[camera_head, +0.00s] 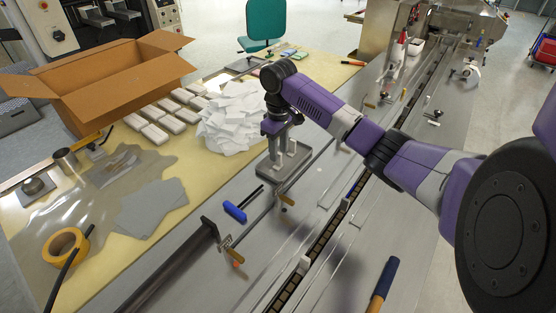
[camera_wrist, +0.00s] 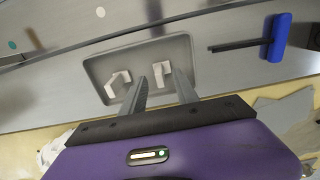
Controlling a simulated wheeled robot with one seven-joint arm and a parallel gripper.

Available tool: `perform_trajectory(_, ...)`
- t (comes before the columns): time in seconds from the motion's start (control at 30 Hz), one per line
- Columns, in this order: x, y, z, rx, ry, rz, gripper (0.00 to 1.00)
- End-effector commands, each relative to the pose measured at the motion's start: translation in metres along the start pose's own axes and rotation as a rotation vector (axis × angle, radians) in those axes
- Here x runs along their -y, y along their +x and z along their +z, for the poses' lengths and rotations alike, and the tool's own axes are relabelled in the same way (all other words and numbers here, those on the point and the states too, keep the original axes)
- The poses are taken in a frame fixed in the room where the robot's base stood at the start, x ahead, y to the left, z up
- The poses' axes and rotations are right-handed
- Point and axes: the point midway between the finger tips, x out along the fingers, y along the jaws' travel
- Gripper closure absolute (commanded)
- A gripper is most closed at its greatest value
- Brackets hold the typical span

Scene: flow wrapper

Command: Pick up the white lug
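A shallow grey tray (camera_head: 264,179) lies on the machine's metal top below my gripper (camera_head: 281,150). In the wrist view the tray (camera_wrist: 130,57) holds two small white, bent lugs. One white lug (camera_wrist: 161,74) lies in the right half, in line with the gap between my fingers. The other white lug (camera_wrist: 117,84) lies to the left, outside the left finger. My gripper (camera_wrist: 160,77) is open over the tray, with its fingers apart. Contact between the fingers and a lug cannot be told. In the head view the gripper partly hides the tray's contents.
A blue-handled hex key (camera_head: 235,211) lies beside the tray, also in the wrist view (camera_wrist: 277,38). A chain channel (camera_head: 333,219) runs to the tray's right. A white pile (camera_head: 232,117) and a cardboard box (camera_head: 113,80) are behind left.

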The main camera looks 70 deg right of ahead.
Motion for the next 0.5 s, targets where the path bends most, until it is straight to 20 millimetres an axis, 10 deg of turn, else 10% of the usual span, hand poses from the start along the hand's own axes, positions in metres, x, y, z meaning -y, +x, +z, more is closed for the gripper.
perform_trajectory(0.5, 0.0, 0.034, 0.0, 0.0, 0.0, 0.0, 0.64)
